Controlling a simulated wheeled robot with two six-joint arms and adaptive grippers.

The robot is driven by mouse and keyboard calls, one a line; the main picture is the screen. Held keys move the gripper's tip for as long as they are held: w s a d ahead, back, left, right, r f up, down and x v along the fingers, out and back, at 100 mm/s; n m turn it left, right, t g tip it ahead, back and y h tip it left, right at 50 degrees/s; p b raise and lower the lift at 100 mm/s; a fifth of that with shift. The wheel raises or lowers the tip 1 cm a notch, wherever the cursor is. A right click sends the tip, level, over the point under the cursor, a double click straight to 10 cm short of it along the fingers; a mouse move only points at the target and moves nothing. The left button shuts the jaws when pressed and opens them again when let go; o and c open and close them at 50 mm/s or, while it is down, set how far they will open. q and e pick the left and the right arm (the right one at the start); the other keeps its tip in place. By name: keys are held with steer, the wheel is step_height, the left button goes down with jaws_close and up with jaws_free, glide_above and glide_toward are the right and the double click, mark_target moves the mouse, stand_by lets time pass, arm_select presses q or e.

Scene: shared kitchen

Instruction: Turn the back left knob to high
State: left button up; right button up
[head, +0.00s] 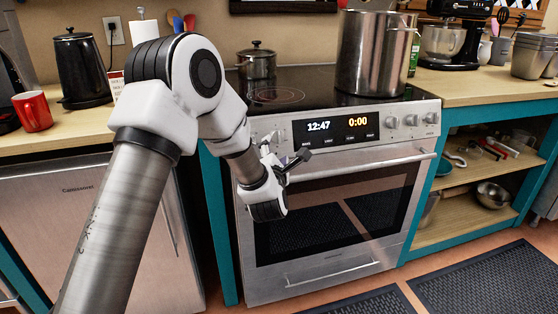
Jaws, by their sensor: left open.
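The stove (335,175) stands in the middle, with a slanted front control panel and a lit display (336,126). Several round silver knobs (411,120) show on the panel right of the display. The panel's left end, where left-hand knobs could sit, is largely covered by my left arm and gripper; I cannot make out the back left knob. My left gripper (288,151) is open in front of the panel's left part, its fingers pointing up toward it. I see nothing between the fingers, and contact with the panel cannot be told. My right gripper is not in view.
A small lidded pot (257,63) stands at the cooktop's back left and a tall steel pot (375,55) at the right. A reddish burner ring (277,96) shows at the front left. The oven handle (365,158) sticks out below the panel. A black kettle (80,70) and red mug (33,111) stand left.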

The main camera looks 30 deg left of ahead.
mark_target(278, 139)
arm_select(q)
steer(key=x, duration=0.7)
steer(key=shift+r, duration=0.1)
steer(key=shift+d, duration=0.1)
steer(key=c, duration=1.1)
